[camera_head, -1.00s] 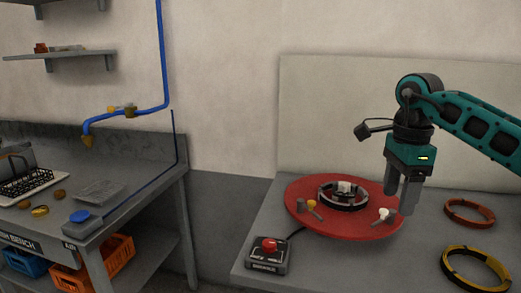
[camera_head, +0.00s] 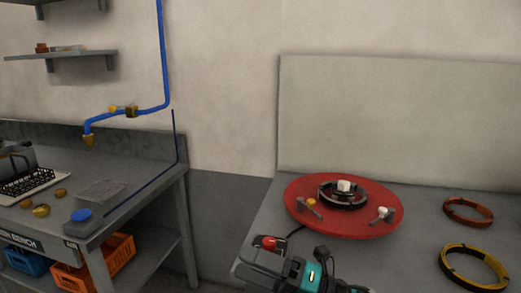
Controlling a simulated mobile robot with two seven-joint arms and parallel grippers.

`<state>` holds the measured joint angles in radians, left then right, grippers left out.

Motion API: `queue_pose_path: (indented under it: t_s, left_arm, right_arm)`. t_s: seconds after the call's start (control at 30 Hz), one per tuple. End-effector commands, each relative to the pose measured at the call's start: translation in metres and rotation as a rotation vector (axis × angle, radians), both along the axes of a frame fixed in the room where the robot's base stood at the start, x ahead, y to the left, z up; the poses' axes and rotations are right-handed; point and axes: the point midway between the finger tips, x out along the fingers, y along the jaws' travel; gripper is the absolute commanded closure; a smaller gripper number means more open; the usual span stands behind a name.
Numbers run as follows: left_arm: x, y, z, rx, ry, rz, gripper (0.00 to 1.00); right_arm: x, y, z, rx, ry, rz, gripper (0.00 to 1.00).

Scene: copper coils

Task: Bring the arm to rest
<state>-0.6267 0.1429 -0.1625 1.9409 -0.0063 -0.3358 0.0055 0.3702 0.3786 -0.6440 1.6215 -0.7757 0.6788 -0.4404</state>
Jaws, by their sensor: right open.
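My right gripper (camera_head: 246,266) is low in the picture at the bottom middle, in front of the turntable. Its two grey fingers point left, they are apart, and nothing shows between them. Its teal body (camera_head: 313,277) is cut by the bottom edge. The fingers overlap the view of the box with the red button (camera_head: 268,243), hiding most of it; I cannot tell whether they touch. The rest of the right arm is out of the picture. My left gripper is not in view.
A red turntable (camera_head: 345,226) carries a dark ring (camera_head: 327,196) and small clamps. An orange coil (camera_head: 468,212) and a yellow-black coil (camera_head: 474,247) lie at right. A bench (camera_head: 140,171) with a rack (camera_head: 28,184) stands at left. The space above the turntable is clear.

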Motion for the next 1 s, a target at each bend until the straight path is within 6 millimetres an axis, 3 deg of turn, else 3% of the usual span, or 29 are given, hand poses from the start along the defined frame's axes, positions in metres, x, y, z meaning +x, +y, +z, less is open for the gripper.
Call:
queue_pose_path:
  t_s: [0.17, 0.33, 0.47, 0.6, 0.7, 0.8, 1.0]
  left_arm:
    - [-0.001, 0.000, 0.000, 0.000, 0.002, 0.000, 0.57]
    - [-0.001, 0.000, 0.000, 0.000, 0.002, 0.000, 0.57]
    - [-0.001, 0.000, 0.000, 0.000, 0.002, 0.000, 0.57]
    - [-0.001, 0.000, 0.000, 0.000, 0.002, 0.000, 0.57]
    - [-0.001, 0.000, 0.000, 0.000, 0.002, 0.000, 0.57]
    - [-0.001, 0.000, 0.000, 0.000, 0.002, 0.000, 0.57]
    - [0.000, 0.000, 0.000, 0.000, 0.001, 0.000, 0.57]
  right_arm:
    - [0.006, -0.040, -0.040, 0.303, 0.483, -0.247, 0.35]
    - [-0.008, -0.094, -0.110, 0.561, 0.949, -0.491, 0.35]
    - [-0.043, -0.135, -0.174, 0.743, 1.295, -0.681, 0.35]
    - [-0.094, -0.167, -0.230, 0.900, 1.595, -0.857, 0.35]
    - [-0.124, -0.181, -0.254, 0.973, 1.734, -0.945, 0.35]
    - [-0.143, -0.187, -0.266, 1.013, 1.809, -0.992, 0.35]
    - [-0.149, -0.190, -0.271, 1.028, 1.836, -1.011, 0.35]
